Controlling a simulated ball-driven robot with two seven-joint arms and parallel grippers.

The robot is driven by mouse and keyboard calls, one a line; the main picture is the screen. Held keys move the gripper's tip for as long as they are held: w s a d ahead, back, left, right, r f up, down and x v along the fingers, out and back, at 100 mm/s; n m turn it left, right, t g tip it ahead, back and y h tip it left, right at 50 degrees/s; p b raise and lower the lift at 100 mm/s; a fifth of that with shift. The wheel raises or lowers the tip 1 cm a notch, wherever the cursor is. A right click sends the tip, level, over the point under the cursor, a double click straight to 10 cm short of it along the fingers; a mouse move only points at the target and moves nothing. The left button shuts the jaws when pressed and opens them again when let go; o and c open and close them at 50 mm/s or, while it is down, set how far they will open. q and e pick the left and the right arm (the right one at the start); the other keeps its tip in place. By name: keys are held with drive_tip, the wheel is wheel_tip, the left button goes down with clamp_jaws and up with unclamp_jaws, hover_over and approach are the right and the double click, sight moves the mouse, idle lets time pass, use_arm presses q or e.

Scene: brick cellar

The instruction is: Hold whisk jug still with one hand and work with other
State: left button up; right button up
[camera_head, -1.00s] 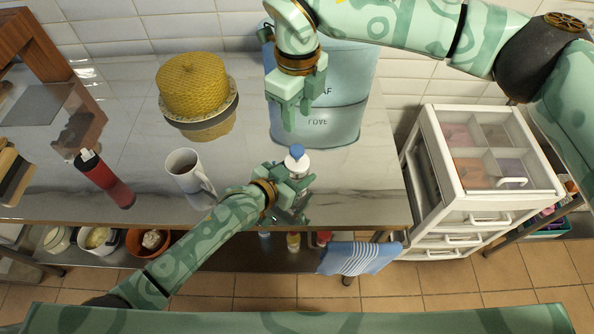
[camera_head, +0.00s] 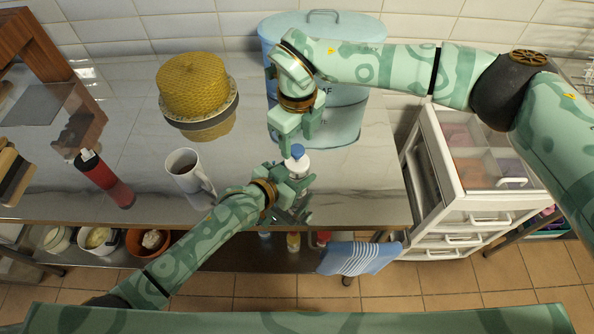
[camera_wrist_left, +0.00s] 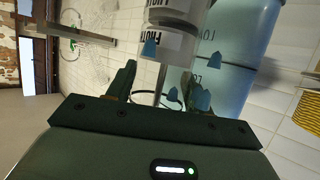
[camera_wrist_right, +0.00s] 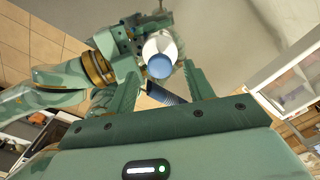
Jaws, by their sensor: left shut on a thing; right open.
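The whisk jug (camera_head: 296,162) is a small white container with a blue cap, upright near the counter's front. My left gripper (camera_head: 293,190) is shut on its lower part. In the left wrist view, the jug's white body with black lettering (camera_wrist_left: 172,45) stands between the fingers. My right gripper (camera_head: 296,138) is open and empty, pointing down just above and behind the cap. In the right wrist view the blue cap (camera_wrist_right: 159,66) shows between its spread fingers; I cannot tell whether they touch it. The jug's lower body is mostly hidden by my left gripper.
A white mug (camera_head: 186,172) with dark liquid stands left of the jug, close to my left forearm. A red cylinder (camera_head: 106,182) and a yellow woven-topped container (camera_head: 192,85) are farther left. A pale blue bin (camera_head: 345,125) stands behind. A white drawer unit (camera_head: 440,170) is at right.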

drive_tip(key=shift+f, duration=0.95)
drive_tip(key=c, duration=0.8)
drive_tip(key=shift+o, duration=0.2)
